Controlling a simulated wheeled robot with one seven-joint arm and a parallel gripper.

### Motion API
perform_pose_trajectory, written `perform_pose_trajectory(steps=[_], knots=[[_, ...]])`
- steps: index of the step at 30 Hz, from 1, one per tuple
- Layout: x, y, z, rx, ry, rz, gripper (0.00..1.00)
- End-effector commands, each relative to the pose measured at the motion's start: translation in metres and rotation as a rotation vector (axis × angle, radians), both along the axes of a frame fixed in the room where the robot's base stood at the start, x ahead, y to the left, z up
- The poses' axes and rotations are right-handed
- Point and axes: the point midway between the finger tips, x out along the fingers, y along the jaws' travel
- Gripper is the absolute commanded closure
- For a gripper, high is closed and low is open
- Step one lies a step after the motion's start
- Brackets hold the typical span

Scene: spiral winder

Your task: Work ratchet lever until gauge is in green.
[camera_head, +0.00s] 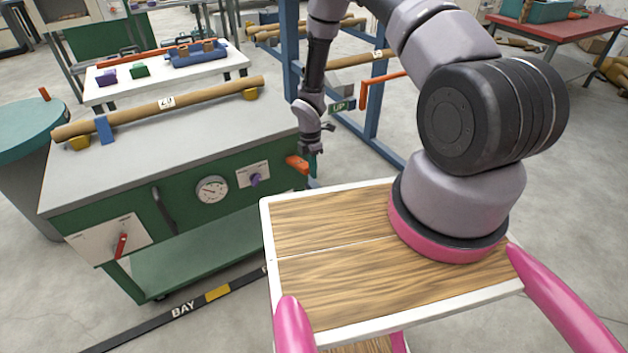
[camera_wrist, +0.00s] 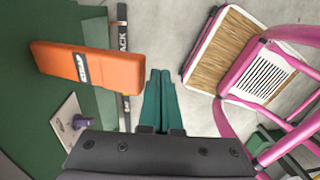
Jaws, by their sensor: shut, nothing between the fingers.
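The gauge (camera_head: 212,189) is a round white dial on the green front of the workbench; its needle and any green zone are too small to read. An orange lever (camera_head: 297,164) sticks out at the bench's right end. In the wrist view the orange lever (camera_wrist: 88,78) is a thick bar with a small dark label, too small to read. My gripper (camera_head: 312,172) hangs just right of this lever. Its teal fingers (camera_wrist: 161,76) are shut together and empty, pointing down beside the lever's end, with a gap between them in the wrist view.
A purple knob (camera_head: 256,180) sits on a white plate right of the gauge. A red lever (camera_head: 121,245) is on another plate at the left. A cardboard tube (camera_head: 160,108) lies on the bench. A blue frame (camera_head: 376,90) with a green UP sign (camera_head: 342,106) stands behind my gripper.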

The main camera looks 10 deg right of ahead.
Motion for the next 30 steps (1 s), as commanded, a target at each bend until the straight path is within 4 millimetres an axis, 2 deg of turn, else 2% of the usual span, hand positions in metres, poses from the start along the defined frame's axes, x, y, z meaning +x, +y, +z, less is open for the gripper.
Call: perform_pose_trajectory(steps=[1,3,9,15,30], knots=[[-0.003,-0.003,0.013,-0.001,-0.002,-0.002,1.0],[-0.006,-0.004,0.026,0.0,-0.003,-0.002,1.0],[-0.014,-0.006,0.05,0.0,-0.003,-0.002,1.0],[-0.017,-0.007,0.056,-0.001,-0.002,-0.002,1.0],[-0.016,-0.007,0.056,0.0,-0.003,-0.002,1.0]])
